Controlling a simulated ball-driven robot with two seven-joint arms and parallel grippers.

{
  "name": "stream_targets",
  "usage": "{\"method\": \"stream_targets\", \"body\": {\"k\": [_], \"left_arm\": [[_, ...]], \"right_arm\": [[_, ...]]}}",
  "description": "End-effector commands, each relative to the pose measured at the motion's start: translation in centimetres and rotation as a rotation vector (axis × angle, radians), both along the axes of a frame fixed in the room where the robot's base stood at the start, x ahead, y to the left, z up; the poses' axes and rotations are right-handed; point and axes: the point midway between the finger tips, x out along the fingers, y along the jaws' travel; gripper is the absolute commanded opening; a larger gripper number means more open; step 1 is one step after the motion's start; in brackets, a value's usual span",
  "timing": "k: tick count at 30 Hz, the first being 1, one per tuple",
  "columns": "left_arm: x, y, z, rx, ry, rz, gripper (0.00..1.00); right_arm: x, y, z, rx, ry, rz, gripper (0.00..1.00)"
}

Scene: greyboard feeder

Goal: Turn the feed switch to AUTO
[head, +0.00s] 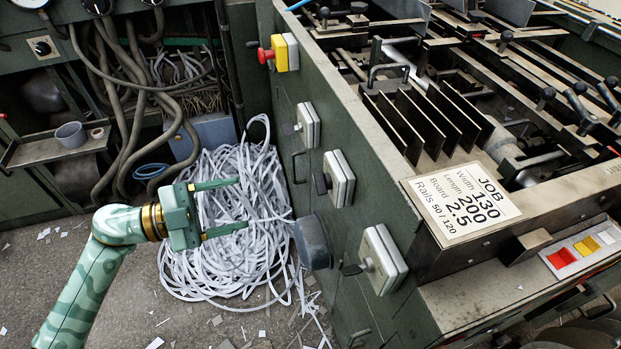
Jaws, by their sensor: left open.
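My left gripper (242,204) is open and empty. Its two fingers point right, with a heap of white strips behind them and the green machine side beyond their tips. Three pale switch boxes with dark handles are on that side: a far one (311,124), a middle one (343,177) and a near one (388,258). A small rotary knob (42,47) is on a plate at the upper left. I cannot tell which one is the feed switch, and no AUTO label is readable. My right gripper is not in view.
A dark round part (313,243) sticks out from the machine side near the gripper. A red button on a yellow box (281,53) is farther back. White strips (215,270) heap on the floor. A JOB card (461,203) lies on the machine, with coloured buttons (585,246) at right.

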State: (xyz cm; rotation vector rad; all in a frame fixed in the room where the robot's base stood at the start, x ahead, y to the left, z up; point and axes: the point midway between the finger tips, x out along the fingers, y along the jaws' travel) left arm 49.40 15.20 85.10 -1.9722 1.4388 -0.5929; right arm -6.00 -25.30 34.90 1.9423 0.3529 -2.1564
Motion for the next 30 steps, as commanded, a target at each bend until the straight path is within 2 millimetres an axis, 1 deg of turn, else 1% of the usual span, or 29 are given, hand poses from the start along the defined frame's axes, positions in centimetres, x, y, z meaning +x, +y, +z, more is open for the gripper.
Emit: {"method": "stream_targets", "body": {"k": [1,5,12,15,18,21,24,27,30], "left_arm": [[0.2,-0.7,-0.1,-0.003,-0.001,-0.001,0.62],[1.1,-3.2,-0.2,-0.006,-0.001,0.0,0.62],[3.0,-9.2,-0.4,-0.006,-0.001,0.001,0.62],[3.8,-11.2,-0.4,-0.006,0.0,0.001,0.62],[4.3,-12.9,-0.3,-0.004,0.0,0.003,0.62],[4.7,-14.0,-0.3,-0.003,-0.001,0.004,0.62],[4.8,-14.6,-0.1,-0.002,-0.001,0.004,0.62],[4.9,-14.9,0.0,-0.002,-0.002,0.003,0.62],[4.9,-14.9,0.0,-0.002,-0.002,0.004,0.62]], "right_arm": [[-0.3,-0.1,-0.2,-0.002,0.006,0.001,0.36],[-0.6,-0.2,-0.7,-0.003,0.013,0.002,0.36],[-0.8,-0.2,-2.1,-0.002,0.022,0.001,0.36],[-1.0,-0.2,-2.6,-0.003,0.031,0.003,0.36],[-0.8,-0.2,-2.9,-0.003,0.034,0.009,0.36],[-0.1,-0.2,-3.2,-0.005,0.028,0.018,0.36],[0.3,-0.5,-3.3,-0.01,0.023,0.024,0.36],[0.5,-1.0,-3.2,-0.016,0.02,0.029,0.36],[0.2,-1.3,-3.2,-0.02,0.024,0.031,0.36]]}}
